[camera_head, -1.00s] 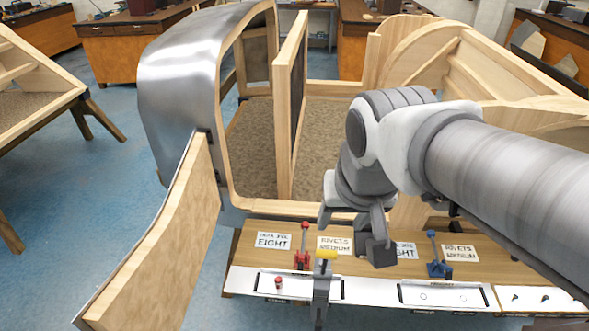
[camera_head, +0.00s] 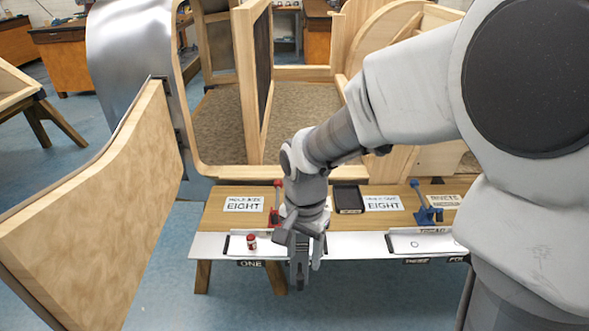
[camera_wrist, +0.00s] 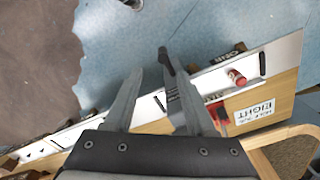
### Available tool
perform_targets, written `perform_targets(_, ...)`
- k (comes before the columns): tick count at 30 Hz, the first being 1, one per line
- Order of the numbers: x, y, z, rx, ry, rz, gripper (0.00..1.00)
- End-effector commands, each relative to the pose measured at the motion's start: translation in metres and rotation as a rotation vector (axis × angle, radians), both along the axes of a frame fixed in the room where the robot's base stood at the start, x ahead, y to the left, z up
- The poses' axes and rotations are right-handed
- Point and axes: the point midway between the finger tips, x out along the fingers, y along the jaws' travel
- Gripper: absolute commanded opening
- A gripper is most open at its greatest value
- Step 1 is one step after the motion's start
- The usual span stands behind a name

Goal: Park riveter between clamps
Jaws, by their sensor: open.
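My gripper (camera_head: 300,255) points down at the front edge of the bench, open, in front of the white strip. A red clamp (camera_head: 275,207) stands left of it and a blue clamp (camera_head: 427,210) to its right. A grey upright piece (camera_head: 299,272) shows between the fingers and looks like the riveter's body. Its yellow top, seen earlier, is hidden behind my gripper. In the wrist view the spread fingers (camera_wrist: 150,85) reach over the bench edge; I cannot tell whether they touch the riveter.
The bench strip (camera_head: 215,245) carries a small red cylinder (camera_head: 251,241) in the left tray. A black flat box (camera_head: 348,198) lies between the labels. A wooden panel (camera_head: 95,200) stands close at the left. Wooden body frames rise behind the bench.

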Motion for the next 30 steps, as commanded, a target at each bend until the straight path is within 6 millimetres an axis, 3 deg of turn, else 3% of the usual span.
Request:
perform_targets(8,0.002,0.007,-0.024,0.003,0.023,-0.03,0.56)
perform_targets(19,0.002,0.007,-0.079,0.003,0.025,-0.029,0.56)
perform_targets(30,0.002,0.007,-0.088,0.004,0.022,-0.028,0.56)
